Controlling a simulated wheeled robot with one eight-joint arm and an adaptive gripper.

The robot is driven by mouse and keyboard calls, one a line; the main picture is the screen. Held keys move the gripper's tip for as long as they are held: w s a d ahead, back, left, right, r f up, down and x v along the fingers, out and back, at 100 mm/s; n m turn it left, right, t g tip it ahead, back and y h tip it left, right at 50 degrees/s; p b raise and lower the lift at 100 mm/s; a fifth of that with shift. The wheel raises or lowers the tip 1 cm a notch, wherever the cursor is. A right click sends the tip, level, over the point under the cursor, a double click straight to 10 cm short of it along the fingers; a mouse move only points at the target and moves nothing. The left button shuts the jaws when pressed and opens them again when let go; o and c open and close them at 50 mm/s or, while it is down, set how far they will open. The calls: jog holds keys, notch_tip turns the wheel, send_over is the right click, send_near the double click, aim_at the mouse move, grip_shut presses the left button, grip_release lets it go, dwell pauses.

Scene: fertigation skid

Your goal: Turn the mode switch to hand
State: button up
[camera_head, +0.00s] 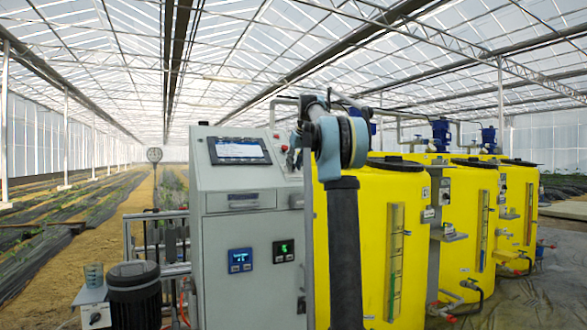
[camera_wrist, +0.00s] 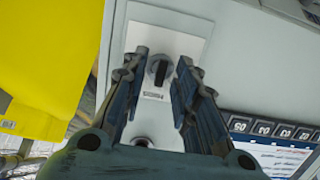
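The mode switch is a dark rotary knob (camera_wrist: 158,72) on a pale plate (camera_wrist: 180,45) on the grey cabinet side, seen in the wrist view. A small label (camera_wrist: 153,95) sits by the knob; its text is too small to read. My gripper (camera_wrist: 160,68) is open, with one dark finger on each side of the knob. A gap shows between each finger and the knob; I cannot tell the depth between them. In the head view the grey control cabinet (camera_head: 235,230) stands at the centre, and my arm hides its right side, so the knob is not visible there.
A round fitting (camera_wrist: 143,142) is on the same plate below the knob. The screen (camera_head: 239,151) is on the cabinet's sloped top and also shows in the wrist view (camera_wrist: 275,155). Yellow tanks (camera_head: 370,225) stand close on the right. A dark motor (camera_head: 134,295) is at lower left.

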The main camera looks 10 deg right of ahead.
jog(key=v, duration=1.1)
jog(key=shift+s+r, duration=0.15)
jog(key=shift+r, duration=0.05)
jog(key=s+a+f+m+g+h, duration=0.1)
jog(key=s+f+g, duration=0.1)
jog(key=s+f, duration=2.3)
jog(key=s+a+f+m+g+h, duration=0.1)
jog(key=s+f+m, duration=0.1)
jog(key=s+f, duration=2.4)
notch_tip(320, 180, down, 8)
jog(key=shift+r+g, duration=0.15)
jog(key=shift+g, duration=0.25)
